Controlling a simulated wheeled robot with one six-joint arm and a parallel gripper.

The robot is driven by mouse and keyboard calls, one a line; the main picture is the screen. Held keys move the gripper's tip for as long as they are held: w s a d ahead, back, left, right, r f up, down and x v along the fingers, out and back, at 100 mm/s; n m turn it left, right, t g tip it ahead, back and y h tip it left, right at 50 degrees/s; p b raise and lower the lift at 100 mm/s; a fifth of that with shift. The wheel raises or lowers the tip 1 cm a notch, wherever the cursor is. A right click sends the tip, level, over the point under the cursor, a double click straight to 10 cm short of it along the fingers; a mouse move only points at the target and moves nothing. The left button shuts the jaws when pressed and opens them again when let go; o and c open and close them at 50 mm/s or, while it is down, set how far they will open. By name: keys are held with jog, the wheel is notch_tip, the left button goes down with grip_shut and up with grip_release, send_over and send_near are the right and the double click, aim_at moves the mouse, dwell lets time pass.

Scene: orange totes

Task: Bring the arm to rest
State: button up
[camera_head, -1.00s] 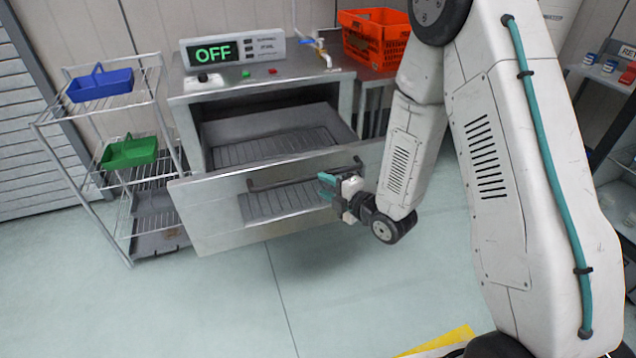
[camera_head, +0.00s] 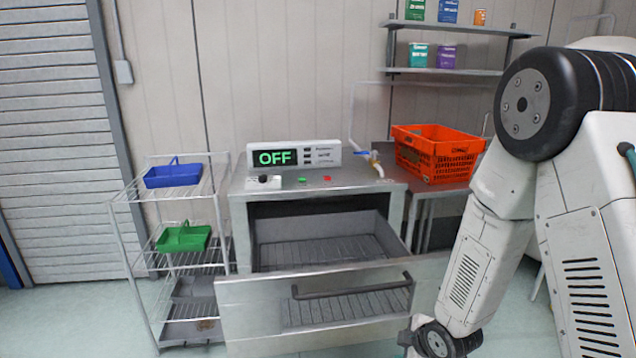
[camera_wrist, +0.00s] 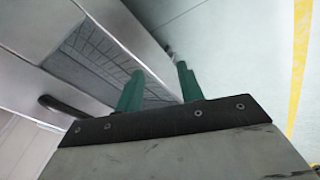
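My gripper (camera_wrist: 157,85) shows in the wrist view with its two teal fingers apart and nothing between them. The open drawer's dark handle (camera_wrist: 75,108) lies to the left of the fingers, clear of them. In the head view my arm comes down the right side and its wrist joint is at the bottom edge, right of the drawer (camera_head: 250,310). The fingers cannot be made out there. The drawer is pulled out of the steel machine (camera_head: 415,187), and its handle (camera_head: 350,287) is free.
A display (camera_head: 293,155) on the machine reads OFF. An orange crate (camera_head: 437,165) stands to its right. A wire rack (camera_head: 125,197) at left holds a blue basket (camera_head: 172,177) and a green basket (camera_head: 183,240). Pale open floor (camera_wrist: 235,50) lies beside the drawer.

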jog(key=s+d+r+m+g+h, duration=0.2)
jog(key=s+d+r+m+g, duration=0.1)
jog(key=s+r+m, duration=0.3)
jog(key=s+d+r+m+g+h, duration=0.1)
jog(key=s+d+r+m+g, duration=0.25)
jog(key=s+r, duration=0.35)
jog(key=s+r+m, duration=0.2)
jog(key=s+r, duration=0.5)
jog(key=r, duration=0.3)
jog(key=s+r+m+t, duration=0.1)
jog(key=s+r+m, duration=0.2)
jog(key=s+r, duration=0.5)
notch_tip(320, 180, up, 2)
jog(key=shift+a+y, duration=0.3)
jog(key=shift+a, duration=0.15)
